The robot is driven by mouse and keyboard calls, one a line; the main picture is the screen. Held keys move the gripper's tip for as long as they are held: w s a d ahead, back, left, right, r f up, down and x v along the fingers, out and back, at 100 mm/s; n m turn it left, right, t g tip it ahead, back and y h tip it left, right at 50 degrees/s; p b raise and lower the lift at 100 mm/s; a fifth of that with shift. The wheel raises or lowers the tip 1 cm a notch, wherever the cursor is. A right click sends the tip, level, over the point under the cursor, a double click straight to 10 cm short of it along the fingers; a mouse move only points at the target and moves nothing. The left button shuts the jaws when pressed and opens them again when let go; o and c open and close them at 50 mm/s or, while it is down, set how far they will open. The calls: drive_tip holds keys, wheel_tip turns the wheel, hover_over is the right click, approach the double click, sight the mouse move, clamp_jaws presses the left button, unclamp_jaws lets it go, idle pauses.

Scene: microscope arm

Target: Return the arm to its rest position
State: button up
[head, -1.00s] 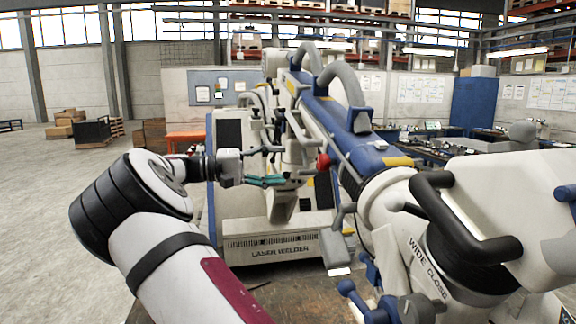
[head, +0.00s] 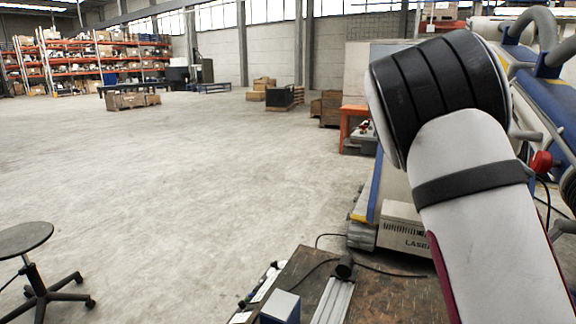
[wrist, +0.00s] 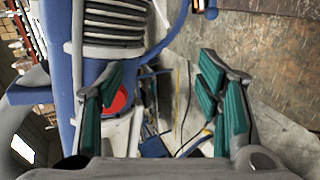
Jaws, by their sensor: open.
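My arm (head: 465,180) rises at the right of the head view, its black-banded joint in front of the machine. My gripper is not visible there. In the wrist view my gripper (wrist: 160,78) is open, with green pads apart and nothing between them. The blue and white machine arm (head: 550,85) is partly hidden behind my arm, with a red knob (head: 541,161) on its side. In the wrist view its blue and white body (wrist: 90,75) and a red round part (wrist: 118,102) lie beside and behind the left finger. I cannot tell whether they touch.
A worn bench top (head: 385,295) lies at the bottom, with a dark small part and cables on it. The laser welder base (head: 400,228) stands behind it. A stool (head: 30,240) is at the lower left. The concrete floor (head: 190,190) is widely clear.

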drive_tip(key=s+a+f+n+t+y, duration=0.2)
drive_tip(key=s+a+t+y, duration=0.3)
drive_tip(key=s+a, duration=0.7)
drive_tip(key=s+a+f+n+t+y, duration=0.2)
drive_tip(key=s+a+t+y, duration=0.4)
drive_tip(key=s+a, duration=0.6)
drive_tip(key=shift+a+f+n, duration=0.3)
drive_tip(key=shift+a+n, duration=0.35)
drive_tip(key=shift+n, duration=0.25)
